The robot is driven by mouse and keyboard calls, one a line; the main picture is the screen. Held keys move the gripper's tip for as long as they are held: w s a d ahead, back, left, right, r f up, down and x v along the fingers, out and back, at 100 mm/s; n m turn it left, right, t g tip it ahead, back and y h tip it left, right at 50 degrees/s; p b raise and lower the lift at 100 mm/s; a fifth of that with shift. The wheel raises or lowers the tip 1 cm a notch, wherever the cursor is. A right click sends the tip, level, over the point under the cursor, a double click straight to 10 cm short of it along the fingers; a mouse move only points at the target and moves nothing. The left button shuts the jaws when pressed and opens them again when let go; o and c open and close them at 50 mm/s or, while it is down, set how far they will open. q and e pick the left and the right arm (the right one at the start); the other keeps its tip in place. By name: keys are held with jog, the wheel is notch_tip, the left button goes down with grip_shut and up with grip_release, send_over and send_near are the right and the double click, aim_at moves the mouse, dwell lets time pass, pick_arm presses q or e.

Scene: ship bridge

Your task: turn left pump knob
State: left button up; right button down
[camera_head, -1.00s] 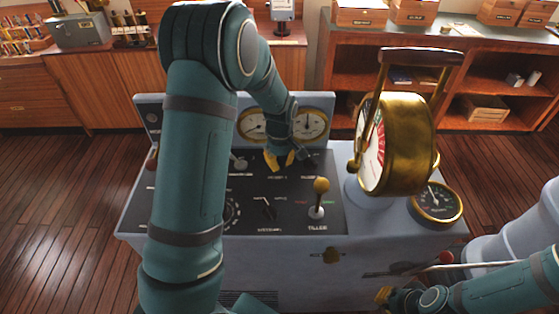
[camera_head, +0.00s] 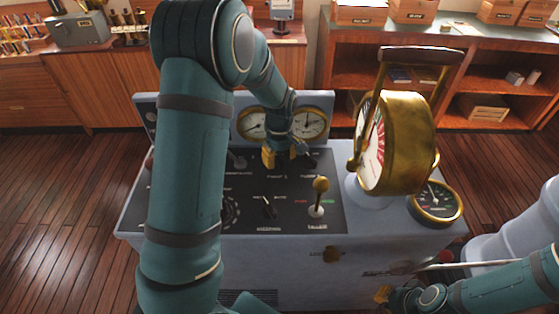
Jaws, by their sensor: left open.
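The console's dark panel (camera_head: 240,205) holds small knobs, levers and labels. My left gripper (camera_head: 284,155) is open over the back part of this panel, below the two round gauges. The left pump knob is not clearly seen; the gripper seems to cover that spot. A small dark knob or lever (camera_head: 309,160) shows just right of the gripper. My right gripper (camera_head: 383,295) is low at the front right of the console; its fingers are too unclear to judge.
Two gauges (camera_head: 253,124) stand on the back board. My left arm hides much of the panel's left side.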

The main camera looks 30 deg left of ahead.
aim_at(279, 159)
pick_arm(q)
notch_tip(279, 159, up, 10)
jog(key=shift+r, duration=0.25)
dwell(0.4)
